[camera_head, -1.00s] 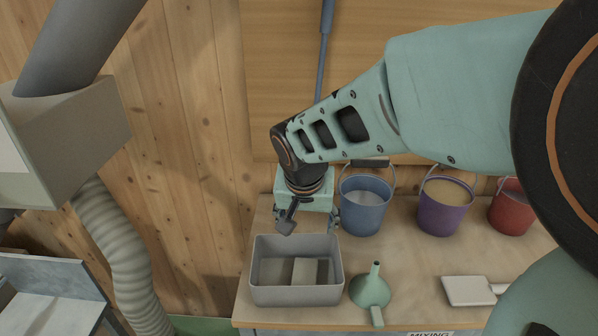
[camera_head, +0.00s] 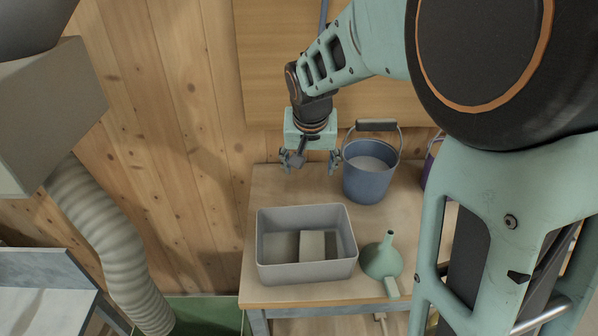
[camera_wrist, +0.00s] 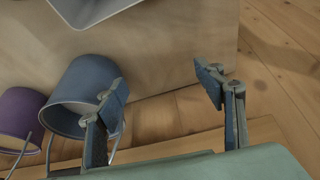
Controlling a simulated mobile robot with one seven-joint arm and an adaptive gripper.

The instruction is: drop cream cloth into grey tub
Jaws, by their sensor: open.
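The grey tub (camera_head: 308,272) stands on the wooden bench near its left end. A pale, folded, block-like piece that looks like the cream cloth (camera_head: 312,246) lies inside the tub, right of its middle. My gripper (camera_head: 310,161) is above and behind the tub, near the wall, apart from both tub and cloth. Its two fingers are wide apart with nothing between them in the wrist view (camera_wrist: 160,92). Only a corner of the tub (camera_wrist: 92,12) shows at the top of the wrist view, and the cloth does not show there.
A blue bucket (camera_head: 368,180) stands right of my gripper, and a green funnel (camera_head: 382,262) stands right of the tub. A purple bucket (camera_wrist: 18,118) is beside the blue one. A ribbed hose (camera_head: 105,240) hangs at the left. My own arm hides the bench's right part.

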